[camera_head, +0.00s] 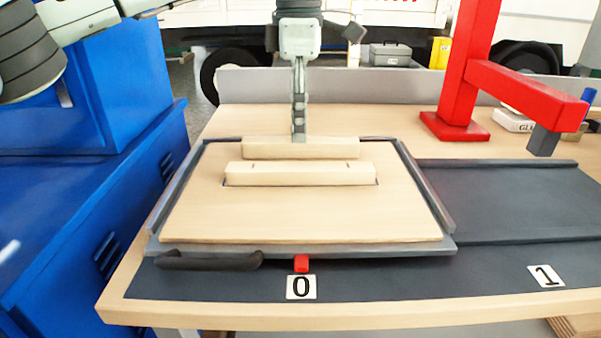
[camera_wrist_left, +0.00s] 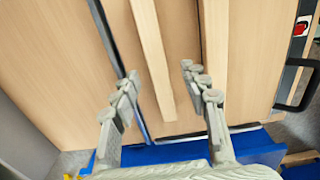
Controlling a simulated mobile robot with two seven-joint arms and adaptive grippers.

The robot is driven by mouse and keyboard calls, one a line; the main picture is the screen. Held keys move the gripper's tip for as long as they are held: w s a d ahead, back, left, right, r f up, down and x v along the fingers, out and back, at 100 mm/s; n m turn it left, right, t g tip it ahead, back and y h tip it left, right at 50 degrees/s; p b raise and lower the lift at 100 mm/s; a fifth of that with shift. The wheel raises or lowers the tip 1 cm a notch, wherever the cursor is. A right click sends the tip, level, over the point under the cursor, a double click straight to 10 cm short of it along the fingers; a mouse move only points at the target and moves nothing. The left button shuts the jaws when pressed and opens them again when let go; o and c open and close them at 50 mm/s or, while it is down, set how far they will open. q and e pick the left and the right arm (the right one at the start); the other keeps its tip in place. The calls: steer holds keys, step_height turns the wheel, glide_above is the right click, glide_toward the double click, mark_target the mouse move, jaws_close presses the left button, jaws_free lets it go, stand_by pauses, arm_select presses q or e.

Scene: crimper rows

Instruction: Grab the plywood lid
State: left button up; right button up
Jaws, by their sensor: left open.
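The plywood lid (camera_head: 300,215) is a flat, pale wooden panel lying in a grey-edged tray. Two pale wooden bars, a front bar (camera_head: 300,174) and a rear bar (camera_head: 300,148), run across it. My left gripper (camera_head: 299,135) points down at the rear bar and is open. In the left wrist view, its fingers (camera_wrist_left: 160,75) are apart, with the rear bar (camera_wrist_left: 152,60) showing between them and the front bar (camera_wrist_left: 213,60) to their right. I cannot tell whether the fingertips touch anything. My right gripper is not in view.
The tray's front rim (camera_head: 350,250) has a dark handle (camera_head: 208,261) and a red tab (camera_head: 301,263). A red post (camera_head: 470,70) with an arm stands at the back right. A blue cabinet (camera_head: 100,170) stands left. The dark bay (camera_head: 510,200) marked 1 is empty.

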arm_select(q)
step_height(320, 180, down, 4)
steer(key=shift+w+d+f, duration=0.1)
jaws_close()
stand_by(0.4)
